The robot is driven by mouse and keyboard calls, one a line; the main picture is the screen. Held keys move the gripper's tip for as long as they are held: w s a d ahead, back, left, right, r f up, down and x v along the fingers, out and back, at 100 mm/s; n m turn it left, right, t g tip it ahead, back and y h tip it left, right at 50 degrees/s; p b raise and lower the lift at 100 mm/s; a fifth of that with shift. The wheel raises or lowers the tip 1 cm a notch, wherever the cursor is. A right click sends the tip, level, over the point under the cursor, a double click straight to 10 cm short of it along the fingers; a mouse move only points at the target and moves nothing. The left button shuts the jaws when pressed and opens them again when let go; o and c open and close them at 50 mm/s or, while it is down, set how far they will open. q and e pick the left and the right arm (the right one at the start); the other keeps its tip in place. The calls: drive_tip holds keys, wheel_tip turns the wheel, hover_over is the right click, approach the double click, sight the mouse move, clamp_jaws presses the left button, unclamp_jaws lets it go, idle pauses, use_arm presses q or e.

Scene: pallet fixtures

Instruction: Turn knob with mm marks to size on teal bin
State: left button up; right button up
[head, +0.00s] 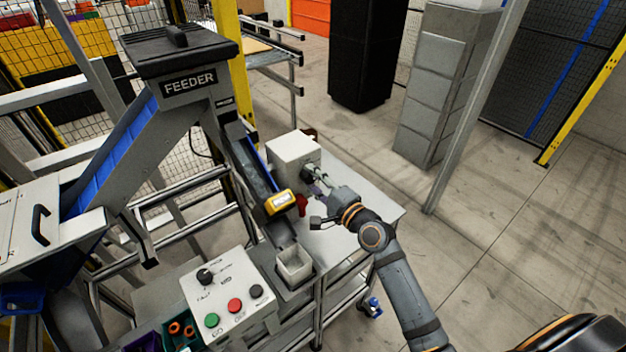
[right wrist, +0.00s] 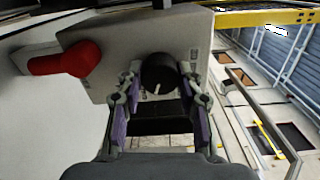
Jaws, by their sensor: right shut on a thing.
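A white box (head: 292,155) stands on the grey table, with a dark knob on its front face. In the right wrist view this black knob (right wrist: 158,72) has a white pointer line aimed down; small marks around it are too small to read. My right gripper (head: 314,178) is at the box, its fingers shut on the knob from both sides. The teal bin (head: 190,346) is at the bottom edge of the head view, with orange rings in it; any size label on it is not readable. My left gripper is not in view.
A red lever (right wrist: 68,62) is on the box left of the knob. A control panel (head: 230,300) has another black knob (head: 205,276) and several buttons. The feeder (head: 188,84) and its chute stand left of the box. Purple and blue bins are at lower left.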

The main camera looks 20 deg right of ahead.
drive_tip(key=n+b, duration=0.3)
drive_tip(key=n, duration=0.2)
drive_tip(key=shift+f, duration=0.2)
drive_tip(key=n+b, duration=0.3)
drive_tip(key=n, duration=0.2)
drive_tip(key=shift+r, duration=0.1)
drive_tip(key=shift+n, duration=0.3)
drive_tip(key=o, duration=1.2)
drive_tip(key=shift+r, duration=0.1)
drive_tip(key=shift+c, duration=0.2)
